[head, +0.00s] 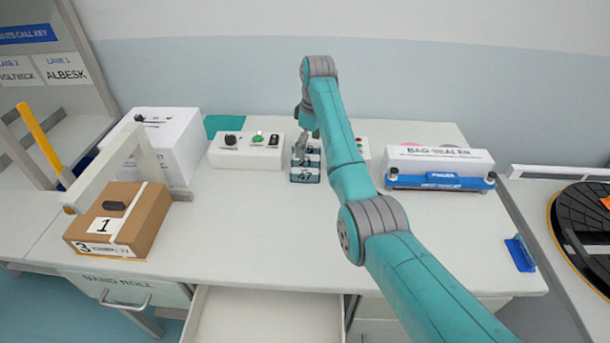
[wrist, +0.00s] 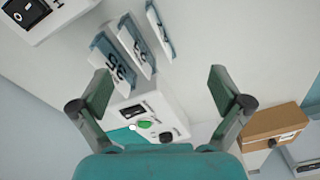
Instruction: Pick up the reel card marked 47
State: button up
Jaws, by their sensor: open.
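The reel card marked 47 (head: 305,179) is the front one of several blue-and-white cards standing in a row on the white table in the head view. In the wrist view three cards show at upper left. The rightmost (wrist: 160,31) seems to be the 47 card, its marking partly readable. My gripper (wrist: 162,84) is open and empty. In the head view my gripper (head: 304,142) is above and behind the cards, partly hidden by my arm. No finger is seen touching the 47 card.
A white control box (head: 246,150) with a green button stands left of the cards. A brown carton (head: 140,225) is at front left and a bag sealer (head: 438,165) at right. An open drawer (head: 262,318) juts out in front. The table's middle is clear.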

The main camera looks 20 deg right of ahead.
jog(key=m, duration=0.6)
jog(key=m+h, duration=0.1)
jog(key=m, duration=0.7)
send_over(305, 169)
notch_tip(305, 169, down, 4)
jog(key=shift+f, duration=2.65)
jog(key=c, duration=0.5)
